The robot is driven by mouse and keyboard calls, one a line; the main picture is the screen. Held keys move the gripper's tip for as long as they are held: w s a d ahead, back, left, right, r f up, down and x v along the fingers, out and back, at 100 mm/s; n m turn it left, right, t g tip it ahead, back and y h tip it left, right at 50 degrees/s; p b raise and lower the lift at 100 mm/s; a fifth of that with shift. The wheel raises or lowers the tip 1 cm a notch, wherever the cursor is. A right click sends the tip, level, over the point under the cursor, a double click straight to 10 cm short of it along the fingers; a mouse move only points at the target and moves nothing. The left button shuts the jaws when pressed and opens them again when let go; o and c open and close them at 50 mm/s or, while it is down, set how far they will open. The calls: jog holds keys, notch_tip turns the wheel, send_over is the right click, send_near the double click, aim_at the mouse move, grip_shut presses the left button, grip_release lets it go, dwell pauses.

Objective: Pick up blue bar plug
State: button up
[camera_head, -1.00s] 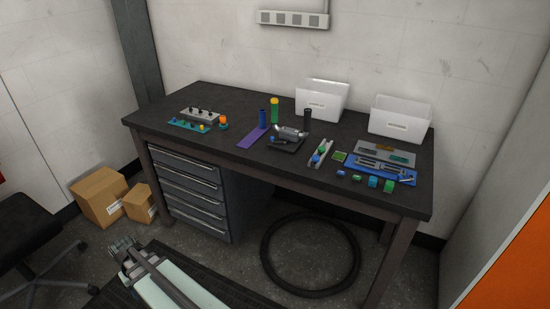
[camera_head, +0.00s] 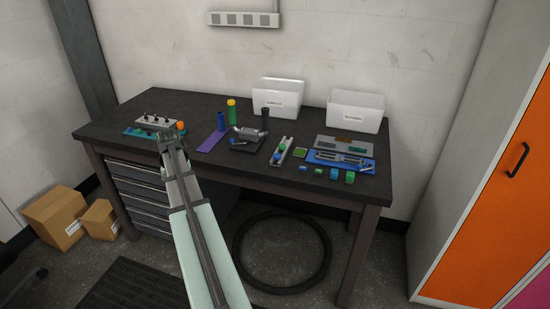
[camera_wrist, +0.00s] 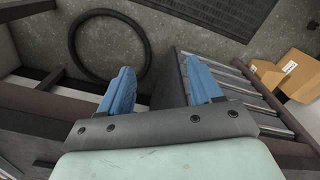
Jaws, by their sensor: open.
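Several blue pieces stand on the dark workbench (camera_head: 330,180), and I cannot tell for sure which is the blue bar plug. A blue upright cylinder (camera_head: 221,122) stands by a purple strip (camera_head: 212,142). A small round blue piece (camera_head: 276,157) sits on a pale narrow holder with green pieces. A small blue block (camera_head: 304,168) lies near the front edge. My gripper (camera_head: 168,138) is at the bench's front left, well left of these pieces. In the wrist view my gripper (camera_wrist: 161,82) has its two blue fingers apart, with nothing between them; no blue piece shows there.
Two white bins (camera_head: 278,98) (camera_head: 355,112) stand at the back. A grey rack with black knobs (camera_head: 156,120) is close to my gripper. A blue tray (camera_head: 335,162) and green blocks (camera_head: 350,177) are at the right. A black tyre (camera_head: 238,258) and boxes (camera_head: 55,220) are on the floor.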

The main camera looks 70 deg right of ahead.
jog(key=s+d+r+m, duration=0.2)
jog(key=s+d+r, duration=0.3)
jog(key=s+d, duration=0.15)
jog(key=s+d+r+m, duration=0.2)
jog(key=s+d+r, duration=0.35)
jog(key=d, duration=0.25)
notch_tip(320, 180, up, 9)
jog(key=m, duration=0.4)
send_over(277, 155)
notch_tip(277, 155, down, 14)
jog(key=shift+r, duration=0.25)
jog(key=shift+d, duration=0.1)
jog(key=c, duration=1.1)
